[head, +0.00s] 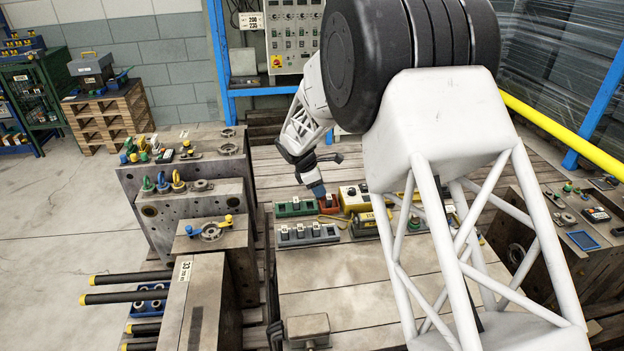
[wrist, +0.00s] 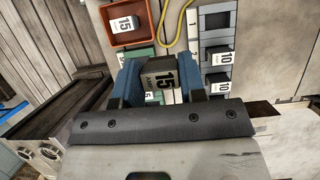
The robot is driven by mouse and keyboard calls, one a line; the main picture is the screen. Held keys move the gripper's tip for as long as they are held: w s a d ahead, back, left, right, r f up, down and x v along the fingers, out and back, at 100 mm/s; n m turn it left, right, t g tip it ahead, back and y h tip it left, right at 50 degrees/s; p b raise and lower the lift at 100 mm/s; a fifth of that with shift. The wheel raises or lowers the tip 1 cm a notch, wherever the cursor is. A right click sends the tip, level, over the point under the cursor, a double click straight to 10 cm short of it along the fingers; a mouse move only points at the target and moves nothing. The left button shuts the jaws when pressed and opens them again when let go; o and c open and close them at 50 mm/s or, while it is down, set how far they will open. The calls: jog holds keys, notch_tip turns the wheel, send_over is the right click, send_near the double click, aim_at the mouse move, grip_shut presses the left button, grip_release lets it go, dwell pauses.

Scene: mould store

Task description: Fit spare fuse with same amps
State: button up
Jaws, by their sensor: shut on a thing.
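My gripper (wrist: 160,84) is shut on a dark fuse (wrist: 162,82) with a pale label reading 15. In the head view my gripper (head: 318,190) is low over the table, by the green holder (head: 290,209) and the red tray (head: 328,205). In the wrist view the orange-red tray (wrist: 146,39) holds another fuse (wrist: 125,24) marked 15. Part of a green holder (wrist: 141,53) shows behind the held fuse; my fingers hide much of it. At the right, a grey holder (wrist: 203,56) carries fuses (wrist: 219,57) marked 10. Whether the held fuse touches a slot cannot be told.
A yellow cord-like loop (wrist: 163,36) lies between tray and grey holder. In the head view, a yellow box (head: 353,200) stands right of the red tray and a grey holder (head: 306,236) lies in front. The bench top (head: 345,275) nearer the camera is mostly clear. Metal mould blocks (head: 190,205) stand left.

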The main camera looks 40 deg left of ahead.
send_over(335, 231)
jog(key=a, duration=0.1)
jog(key=shift+s+f, duration=0.4)
jog(key=shift+f, duration=0.35)
jog(key=shift+f, duration=0.25)
jog(key=shift+f, duration=2.5)
jog(key=shift+f, duration=1)
dwell(0.8)
jog(key=o, duration=1)
jog(key=shift+r, duration=0.15)
jog(key=shift+r, duration=3.6)
